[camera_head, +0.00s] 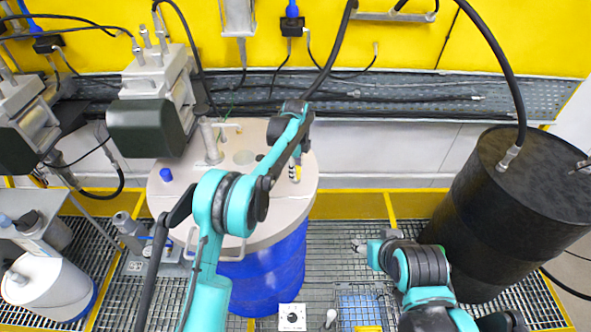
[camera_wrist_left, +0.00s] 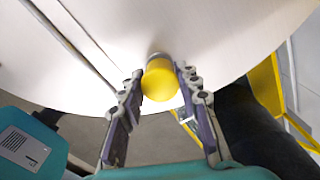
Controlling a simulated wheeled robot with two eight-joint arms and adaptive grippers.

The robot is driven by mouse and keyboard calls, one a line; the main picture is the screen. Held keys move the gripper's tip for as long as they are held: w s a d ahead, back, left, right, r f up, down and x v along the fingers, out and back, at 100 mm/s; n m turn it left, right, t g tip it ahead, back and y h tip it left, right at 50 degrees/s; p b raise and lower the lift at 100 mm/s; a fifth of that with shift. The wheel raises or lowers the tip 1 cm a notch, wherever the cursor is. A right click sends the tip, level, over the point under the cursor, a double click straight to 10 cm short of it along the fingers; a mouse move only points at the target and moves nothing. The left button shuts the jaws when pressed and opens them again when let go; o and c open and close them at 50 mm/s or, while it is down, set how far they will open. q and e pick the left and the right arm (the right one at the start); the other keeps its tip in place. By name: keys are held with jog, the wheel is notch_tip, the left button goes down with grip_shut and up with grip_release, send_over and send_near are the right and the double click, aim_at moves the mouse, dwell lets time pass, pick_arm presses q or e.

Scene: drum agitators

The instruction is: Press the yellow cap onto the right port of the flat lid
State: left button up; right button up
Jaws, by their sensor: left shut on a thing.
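The flat lid (camera_head: 215,200) is beige and covers a blue drum (camera_head: 262,275). My left gripper (camera_head: 296,172) is over the right side of the lid, its fingers pointing down. In the left wrist view its fingers (camera_wrist_left: 160,84) are shut on the yellow cap (camera_wrist_left: 160,85). A small grey ring, apparently the right port (camera_wrist_left: 157,56), shows at the cap's far edge; the cap hides most of it. I cannot tell whether the cap is seated or only touching. A blue cap (camera_head: 166,174) is on the lid's left side. My right gripper (camera_head: 361,246) is low, right of the drum.
An agitator with a dark green housing (camera_head: 148,125) stands behind the lid on the left. A black drum (camera_head: 520,190) stands at the right. A blue basket (camera_head: 360,308) and a small white panel with a knob (camera_head: 292,317) are in front. Black cables hang from above.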

pick_arm(q)
jog(key=shift+f, duration=0.4)
jog(key=shift+f+b, duration=0.45)
jog(key=shift+b, duration=0.1)
dwell(0.5)
jog(key=shift+f, duration=0.15)
jog(key=shift+c, duration=0.7)
jog(key=shift+c, duration=0.9)
jog(key=o, duration=1.2)
